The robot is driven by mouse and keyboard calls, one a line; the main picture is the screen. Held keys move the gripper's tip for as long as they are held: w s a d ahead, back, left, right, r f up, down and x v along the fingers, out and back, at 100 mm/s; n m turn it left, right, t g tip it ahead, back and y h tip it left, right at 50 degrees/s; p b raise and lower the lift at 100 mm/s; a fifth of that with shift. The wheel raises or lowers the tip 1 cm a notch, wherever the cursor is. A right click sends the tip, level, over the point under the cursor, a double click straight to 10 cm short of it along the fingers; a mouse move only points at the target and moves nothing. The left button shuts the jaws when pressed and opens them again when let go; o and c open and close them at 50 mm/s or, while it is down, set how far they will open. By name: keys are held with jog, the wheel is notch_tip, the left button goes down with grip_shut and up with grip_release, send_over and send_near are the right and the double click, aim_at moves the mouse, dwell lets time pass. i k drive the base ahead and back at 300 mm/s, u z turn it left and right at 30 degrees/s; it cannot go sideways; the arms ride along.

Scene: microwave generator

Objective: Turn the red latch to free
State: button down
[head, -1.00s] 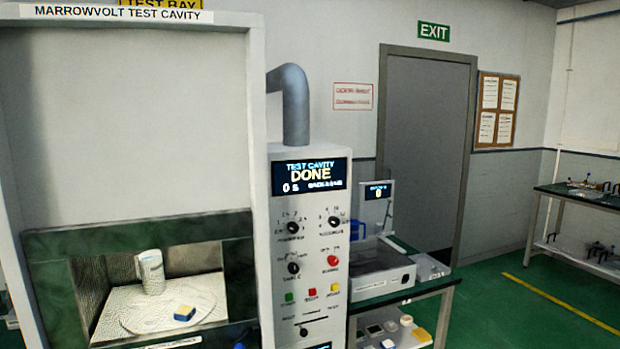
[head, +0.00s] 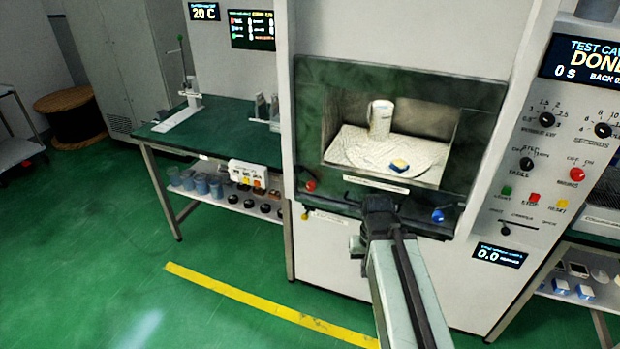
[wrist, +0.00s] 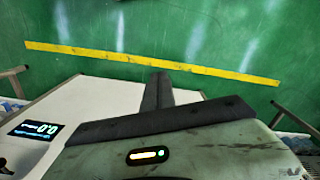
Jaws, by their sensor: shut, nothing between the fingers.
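The red latch (head: 311,186) is a small red knob at the left end of the green frame below the cavity opening in the head view. A blue knob (head: 438,215) sits at the right end of that frame. My gripper (head: 378,203) is in front of the frame, between the two knobs and right of the red latch, apart from it. Its fingers (wrist: 158,82) are together and empty in the wrist view. The red latch does not show in the wrist view. Which way it is turned is too small to tell.
The open cavity (head: 335,150) holds a white cylinder (head: 380,117) and a blue-and-yellow block (head: 399,165). A small yellow knob (head: 305,216) is below the red latch. The control panel (head: 545,215) stands at right. A green bench (head: 215,135) is at left. Green floor is clear in front.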

aim_at(311, 183)
jog(key=z, duration=0.25)
jog(key=k, duration=0.55)
jog(key=u, duration=1.55)
jog(key=i, duration=1)
jog(key=z, duration=0.1)
